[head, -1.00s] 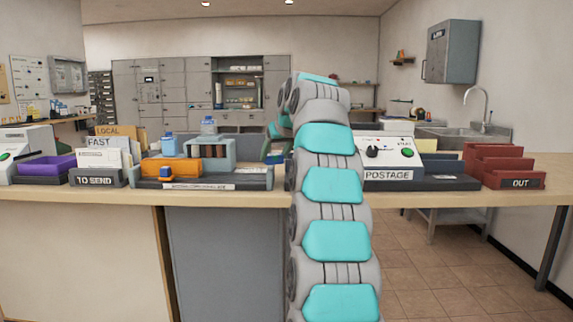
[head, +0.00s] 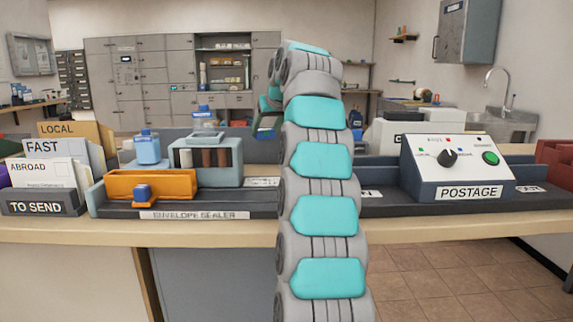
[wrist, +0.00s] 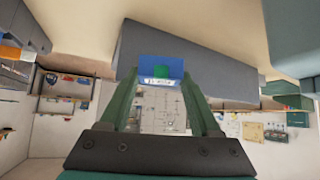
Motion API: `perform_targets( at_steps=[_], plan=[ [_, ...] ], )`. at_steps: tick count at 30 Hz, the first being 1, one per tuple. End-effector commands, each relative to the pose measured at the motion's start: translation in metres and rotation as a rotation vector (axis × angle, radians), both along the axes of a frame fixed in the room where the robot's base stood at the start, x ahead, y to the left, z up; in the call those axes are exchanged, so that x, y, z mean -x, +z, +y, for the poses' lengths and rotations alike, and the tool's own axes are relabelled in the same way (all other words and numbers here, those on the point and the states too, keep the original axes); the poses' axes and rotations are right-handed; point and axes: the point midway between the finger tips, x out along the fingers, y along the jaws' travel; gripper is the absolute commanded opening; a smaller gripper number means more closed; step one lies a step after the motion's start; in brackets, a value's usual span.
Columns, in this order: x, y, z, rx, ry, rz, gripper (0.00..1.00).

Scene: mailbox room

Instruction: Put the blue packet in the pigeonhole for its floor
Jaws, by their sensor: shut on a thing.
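The blue packet (wrist: 160,66) has a green patch and a white label whose writing is too small to read. In the wrist view it sits between the tips of the green fingers of my gripper (wrist: 160,78), which is shut on it. In the head view my arm hides most of my gripper (head: 268,118), and a bit of the blue packet (head: 263,134) shows left of the arm, above the counter. A dark rack of small slots (head: 73,80) stands at the far left wall; I cannot tell its labels.
The counter (head: 200,230) crosses in front of me. It bears the TO SEND file (head: 45,208), the envelope sealer (head: 190,212) with an orange tray (head: 165,186), and the POSTAGE machine (head: 455,170). Grey lockers (head: 125,95) stand behind. Tiled floor shows at right.

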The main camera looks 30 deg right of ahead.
Motion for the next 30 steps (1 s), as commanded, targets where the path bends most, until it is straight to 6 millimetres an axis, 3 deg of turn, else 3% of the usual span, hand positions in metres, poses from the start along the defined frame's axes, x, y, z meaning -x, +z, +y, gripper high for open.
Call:
perform_targets(
  at_steps=[15,30],
  plan=[
    [0.002,-0.045,0.001,-0.001,0.001,0.005,0.0],
    [0.0,-0.069,0.0,0.001,0.0,0.0,0.0]
  ],
)
